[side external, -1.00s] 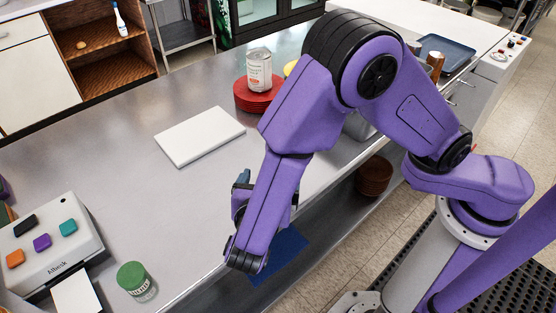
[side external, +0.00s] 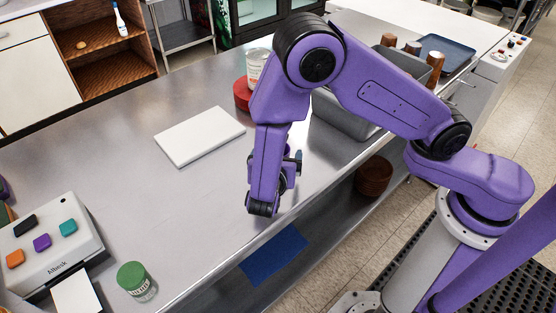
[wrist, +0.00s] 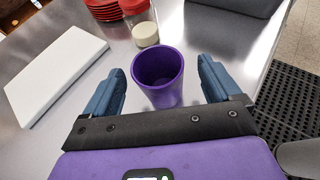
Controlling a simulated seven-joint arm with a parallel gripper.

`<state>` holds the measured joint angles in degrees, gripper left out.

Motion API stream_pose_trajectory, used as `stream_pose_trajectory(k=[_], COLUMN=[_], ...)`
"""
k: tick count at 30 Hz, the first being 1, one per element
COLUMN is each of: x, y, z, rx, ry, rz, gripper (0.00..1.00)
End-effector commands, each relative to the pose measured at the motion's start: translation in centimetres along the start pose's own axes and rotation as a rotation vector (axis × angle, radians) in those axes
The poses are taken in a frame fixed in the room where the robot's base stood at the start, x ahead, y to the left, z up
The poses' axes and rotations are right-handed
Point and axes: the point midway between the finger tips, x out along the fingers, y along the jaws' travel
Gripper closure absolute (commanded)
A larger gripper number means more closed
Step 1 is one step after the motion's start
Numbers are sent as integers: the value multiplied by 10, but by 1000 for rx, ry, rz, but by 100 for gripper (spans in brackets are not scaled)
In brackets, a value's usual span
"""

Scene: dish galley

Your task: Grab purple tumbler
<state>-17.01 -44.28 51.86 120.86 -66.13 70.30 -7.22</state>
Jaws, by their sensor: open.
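The purple tumbler (wrist: 160,85) stands upright on the steel counter in the wrist view, its open mouth showing. My gripper (wrist: 158,85) is open, with one blue finger to the left of the tumbler and one to the right, both apart from it. The tumbler sits ahead of the palm, roughly centred between the fingers. In the side external view my gripper (side external: 297,160) is mostly hidden behind my arm's wrist, over the counter's front part, and the tumbler is hidden there.
A white board (wrist: 50,68) lies left of the tumbler. A glass jar with pale contents (wrist: 145,33) stands just behind it, near stacked red plates (wrist: 103,8). A grey bin (side external: 345,116) stands at right. A green-lidded jar (side external: 133,279) stands near the front edge.

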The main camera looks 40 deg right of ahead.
Motion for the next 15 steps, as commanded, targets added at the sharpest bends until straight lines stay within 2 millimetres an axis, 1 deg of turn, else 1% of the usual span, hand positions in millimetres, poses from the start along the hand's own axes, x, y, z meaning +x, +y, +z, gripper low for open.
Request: stream_pose_trajectory(k=[3, 7, 10, 15], x=[18, 35, 42, 44], y=[1, 2, 2, 2], z=[2, 2, 2, 2], rx=[1, 0, 1, 1], ry=[0, -1, 0, 0], rz=[-5, -4, -2, -1], gripper=[9, 9, 9, 9])
